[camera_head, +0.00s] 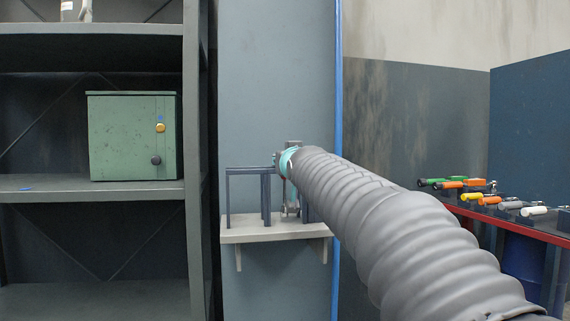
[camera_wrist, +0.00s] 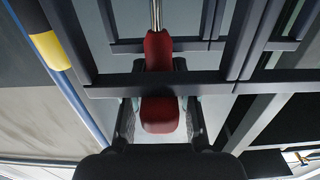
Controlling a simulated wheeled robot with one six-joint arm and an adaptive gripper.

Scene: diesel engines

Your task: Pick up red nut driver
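The red nut driver (camera_wrist: 158,112) shows in the wrist view, with its red handle toward me and its metal shaft running away between dark bars. My gripper (camera_wrist: 160,106) has one finger on each side of the handle. Narrow gaps show between fingers and handle, so it looks open around the handle rather than shut on it. In the head view, my gripper (camera_head: 291,208) is at the rack on a small wall shelf, partly hidden by my arm. The nut driver cannot be made out there.
The dark bar rack (camera_head: 246,171) stands on the small pale shelf (camera_head: 272,232), its bars close around my gripper. A metal shelving unit with a green box (camera_head: 133,136) is at left. A red-edged bench (camera_head: 520,221) with several coloured-handled tools is at right.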

